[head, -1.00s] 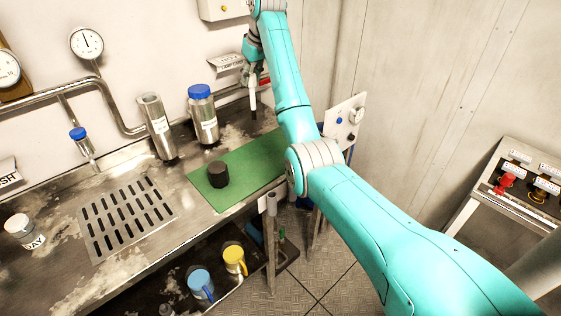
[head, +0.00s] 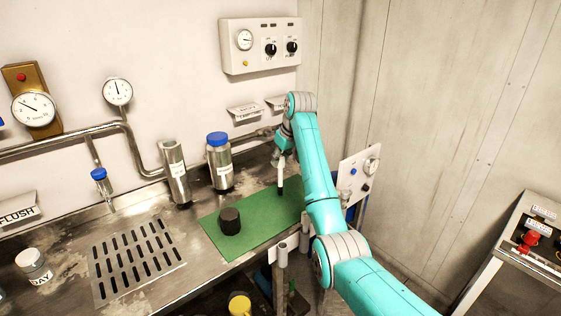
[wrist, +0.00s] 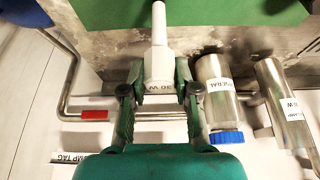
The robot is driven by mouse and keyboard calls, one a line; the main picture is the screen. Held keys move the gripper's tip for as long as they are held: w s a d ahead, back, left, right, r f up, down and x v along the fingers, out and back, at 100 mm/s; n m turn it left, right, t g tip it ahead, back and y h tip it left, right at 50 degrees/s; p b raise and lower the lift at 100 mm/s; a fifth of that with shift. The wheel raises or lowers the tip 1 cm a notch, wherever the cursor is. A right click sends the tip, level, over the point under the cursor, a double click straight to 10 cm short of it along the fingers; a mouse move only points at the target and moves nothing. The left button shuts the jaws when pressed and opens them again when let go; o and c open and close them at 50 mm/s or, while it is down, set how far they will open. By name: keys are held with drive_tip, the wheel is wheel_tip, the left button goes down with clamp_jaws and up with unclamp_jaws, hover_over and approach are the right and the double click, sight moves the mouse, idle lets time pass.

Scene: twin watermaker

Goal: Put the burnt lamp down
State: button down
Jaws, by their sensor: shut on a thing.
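The burnt lamp (head: 281,179) is a slim white tube with a wider white collar. It hangs upright below my gripper (head: 285,158), over the far right part of the green mat (head: 255,236). In the wrist view, my gripper (wrist: 158,92) is shut on the lamp's collar (wrist: 158,62), and the thin tube points toward the green mat (wrist: 190,14). I cannot tell whether the lower tip touches the mat.
A dark round cap (head: 230,221) stands on the mat, left of the lamp. A blue-capped steel canister (head: 219,165) and a steel cylinder (head: 174,172) stand behind. A drain grate (head: 136,258) lies left. A panel with knobs (head: 358,175) is right of my arm.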

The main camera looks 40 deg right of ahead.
drive_tip(key=shift+f, duration=0.45)
drive_tip(key=c, duration=0.8)
unclamp_jaws()
drive_tip(key=shift+c, duration=0.2)
